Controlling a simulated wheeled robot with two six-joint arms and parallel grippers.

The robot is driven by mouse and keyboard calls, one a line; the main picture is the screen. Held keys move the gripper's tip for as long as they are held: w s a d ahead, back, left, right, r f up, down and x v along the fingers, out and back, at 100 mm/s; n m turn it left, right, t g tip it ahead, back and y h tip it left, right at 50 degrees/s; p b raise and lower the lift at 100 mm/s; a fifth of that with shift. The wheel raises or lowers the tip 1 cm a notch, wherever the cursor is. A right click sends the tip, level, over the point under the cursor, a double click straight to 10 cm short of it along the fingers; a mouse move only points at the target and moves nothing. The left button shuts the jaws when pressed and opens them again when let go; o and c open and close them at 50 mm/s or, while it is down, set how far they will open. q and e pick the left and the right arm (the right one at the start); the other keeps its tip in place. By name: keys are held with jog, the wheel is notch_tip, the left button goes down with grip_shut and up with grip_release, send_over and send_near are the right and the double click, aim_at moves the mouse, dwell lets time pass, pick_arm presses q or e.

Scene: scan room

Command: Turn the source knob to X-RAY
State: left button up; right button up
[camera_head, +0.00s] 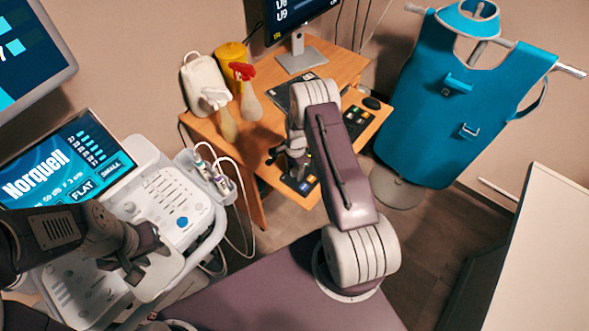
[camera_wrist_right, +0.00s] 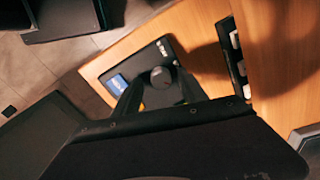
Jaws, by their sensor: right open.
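A dark control box (camera_wrist_right: 143,62) with a blue label sits on the wooden desk in the right wrist view. A round dark knob (camera_wrist_right: 161,76) stands on it; its lettering and pointer cannot be read. My right gripper (camera_wrist_right: 162,92) is open, its dark fingers either side of the knob in this view; contact cannot be told. In the head view my right gripper (camera_head: 285,155) is over the desk's front edge, beside a dark panel (camera_head: 299,184) with coloured parts. My left gripper (camera_head: 143,252) is over the ultrasound console; its finger gap is unclear.
The desk (camera_head: 205,128) also bears a monitor (camera_head: 300,54), bottles (camera_head: 250,98), a yellow tub (camera_head: 231,55) and a second button panel (camera_head: 357,121). The ultrasound console (camera_head: 168,200) is at left. A blue lead apron (camera_head: 455,110) hangs on a stand at right.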

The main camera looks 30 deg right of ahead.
pick_arm(q)
jog(key=shift+w+a, duration=0.1)
pick_arm(e)
jog(key=shift+w+a, duration=0.1)
grip_shut()
